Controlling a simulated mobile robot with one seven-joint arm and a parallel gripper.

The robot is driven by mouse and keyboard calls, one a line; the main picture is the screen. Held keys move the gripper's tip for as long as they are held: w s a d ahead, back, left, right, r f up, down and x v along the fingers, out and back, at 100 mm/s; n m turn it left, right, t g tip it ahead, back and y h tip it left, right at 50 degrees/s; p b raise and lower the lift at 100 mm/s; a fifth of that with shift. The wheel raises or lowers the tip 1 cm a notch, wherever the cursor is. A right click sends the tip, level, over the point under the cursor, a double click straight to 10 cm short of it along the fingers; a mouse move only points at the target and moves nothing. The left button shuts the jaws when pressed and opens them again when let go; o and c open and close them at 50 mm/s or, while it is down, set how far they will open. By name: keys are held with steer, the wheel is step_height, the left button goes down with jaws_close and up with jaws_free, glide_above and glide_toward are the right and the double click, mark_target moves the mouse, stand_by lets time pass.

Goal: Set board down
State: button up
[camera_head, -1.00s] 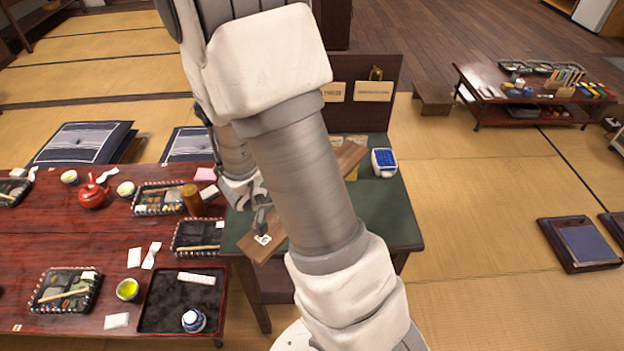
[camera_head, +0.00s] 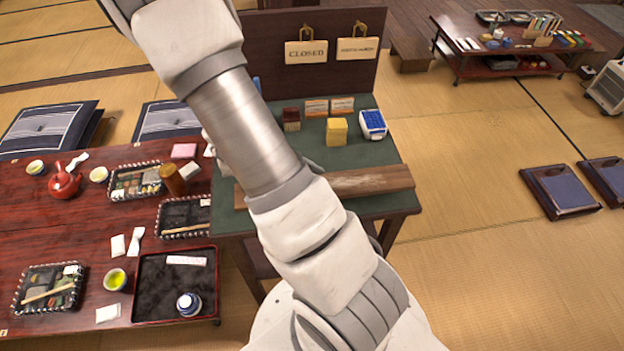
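A long brown wooden board (camera_head: 372,182) lies crosswise along the near side of a small green-topped table (camera_head: 378,156). My arm passes in front of its middle, and its left end (camera_head: 240,196) shows on the other side of the arm. Its right end comes close to the table's right edge. I cannot tell whether it rests flat on the top or is held slightly above it. My gripper is hidden behind my own arm, so its fingers and any grip on the board do not show.
Behind the board stand a yellow block (camera_head: 337,132), a blue-and-white box (camera_head: 373,124), a dark red box (camera_head: 291,119) and small cards (camera_head: 316,108). An upright panel with a CLOSED sign (camera_head: 305,52) closes the back.

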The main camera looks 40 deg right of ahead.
steer(key=w+d+f, duration=0.1)
steer(key=w+f, duration=0.1)
steer(key=w+d+f, duration=0.1)
steer(key=w, duration=0.1)
steer(key=shift+d+b, duration=0.3)
steer(key=shift+w+f+b, duration=0.1)
steer(key=shift+f+b, duration=0.35)
steer(key=shift+f, duration=1.5)
steer(key=shift+f, duration=0.2)
steer(key=o, duration=1.5)
steer(key=shift+r, duration=0.1)
